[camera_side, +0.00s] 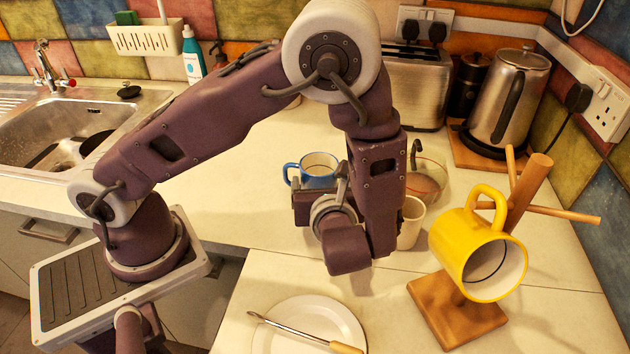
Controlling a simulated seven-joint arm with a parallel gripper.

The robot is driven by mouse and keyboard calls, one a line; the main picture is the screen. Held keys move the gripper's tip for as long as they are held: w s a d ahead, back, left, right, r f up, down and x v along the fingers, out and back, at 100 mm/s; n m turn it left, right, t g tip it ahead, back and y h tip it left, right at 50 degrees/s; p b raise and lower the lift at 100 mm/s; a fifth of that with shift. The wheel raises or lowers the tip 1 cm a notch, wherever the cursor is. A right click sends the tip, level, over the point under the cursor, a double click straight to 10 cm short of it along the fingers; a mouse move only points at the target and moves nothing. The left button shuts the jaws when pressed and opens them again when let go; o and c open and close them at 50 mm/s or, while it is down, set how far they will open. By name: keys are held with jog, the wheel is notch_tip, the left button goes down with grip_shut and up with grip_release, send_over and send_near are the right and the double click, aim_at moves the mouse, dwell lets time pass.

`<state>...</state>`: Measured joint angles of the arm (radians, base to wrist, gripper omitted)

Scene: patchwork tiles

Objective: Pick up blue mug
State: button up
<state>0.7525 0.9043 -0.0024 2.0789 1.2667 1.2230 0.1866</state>
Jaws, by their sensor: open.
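The blue mug (316,181) stands upright on the worktop near the middle of the view. Its handle points left, and its pale inside shows at the top. My gripper (320,195) is just in front of the mug, low over the worktop, and covers the mug's lower part. It is open. Its fingertips are largely hidden behind my wrist, so I cannot tell whether they touch the mug or stand around it.
A cream cup (411,225) and a glass bowl (428,178) stand close on the right. A yellow mug (465,245) hangs on a wooden mug tree (530,190). A plate (285,325) with a long-handled utensil lies in front. A toaster (412,85) and kettle (508,100) stand behind.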

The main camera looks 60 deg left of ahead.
aim_at(317, 171)
jog(key=x, duration=0.3)
jog(key=shift+w+a, duration=0.15)
jog(key=shift+a, duration=0.25)
jog(key=c, duration=1.4)
jog(key=shift+c, duration=0.2)
jog(key=shift+r, duration=0.1)
